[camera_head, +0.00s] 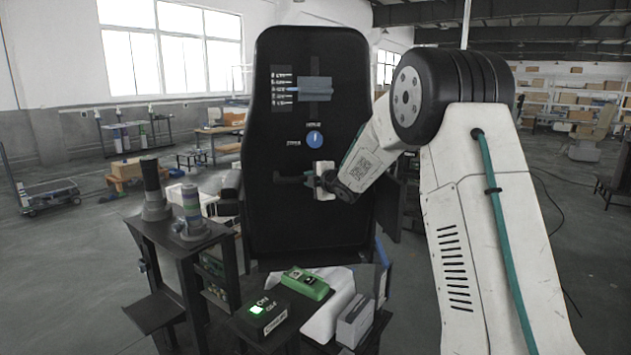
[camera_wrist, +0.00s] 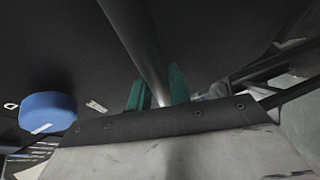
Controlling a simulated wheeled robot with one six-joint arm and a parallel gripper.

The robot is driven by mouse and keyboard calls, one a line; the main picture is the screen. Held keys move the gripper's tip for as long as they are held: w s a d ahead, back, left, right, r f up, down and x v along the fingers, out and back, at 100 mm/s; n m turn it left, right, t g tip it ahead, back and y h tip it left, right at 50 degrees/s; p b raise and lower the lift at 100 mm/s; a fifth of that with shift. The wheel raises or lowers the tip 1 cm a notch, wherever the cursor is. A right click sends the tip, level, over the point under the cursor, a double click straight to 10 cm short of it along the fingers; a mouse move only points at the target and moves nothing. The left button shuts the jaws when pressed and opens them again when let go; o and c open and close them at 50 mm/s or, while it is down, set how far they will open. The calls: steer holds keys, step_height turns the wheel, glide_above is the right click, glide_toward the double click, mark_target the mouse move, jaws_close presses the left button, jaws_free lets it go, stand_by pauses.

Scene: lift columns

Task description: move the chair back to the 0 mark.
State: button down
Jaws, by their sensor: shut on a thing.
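The chair back (camera_head: 270,220) stands upright as a tall black panel in the head view. A scale with several small white marks (camera_head: 282,88) sits on its upper left; the marks are too small to read. A blue-grey block (camera_head: 315,90) lies beside the scale. A blue round knob (camera_head: 314,139) is below it, and the knob also shows at left in the wrist view (camera_wrist: 47,112). My gripper (camera_head: 313,178) is at the panel's lower middle. Its teal fingers (camera_wrist: 158,92) are shut on a dark rod-like lever (camera_wrist: 139,40).
A dark stand with round knobs (camera_head: 190,215) is at front left. A black box with a lit green button (camera_head: 262,313) and a green-topped device (camera_head: 306,283) sit in front of the panel. Grey boxes (camera_head: 354,320) are to their right.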

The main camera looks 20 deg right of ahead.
steer(key=shift+w+r, duration=0.15)
steer(key=shift+r, duration=0.25)
steer(key=c, duration=1.6)
jaws_free()
steer(key=shift+c, duration=0.2)
steer(key=o, duration=0.3)
steer(key=shift+f, duration=0.2)
steer(key=shift+o, duration=0.2)
steer(key=v, duration=0.7)
steer(key=shift+s, duration=0.35)
steer(key=shift+d+f, duration=0.1)
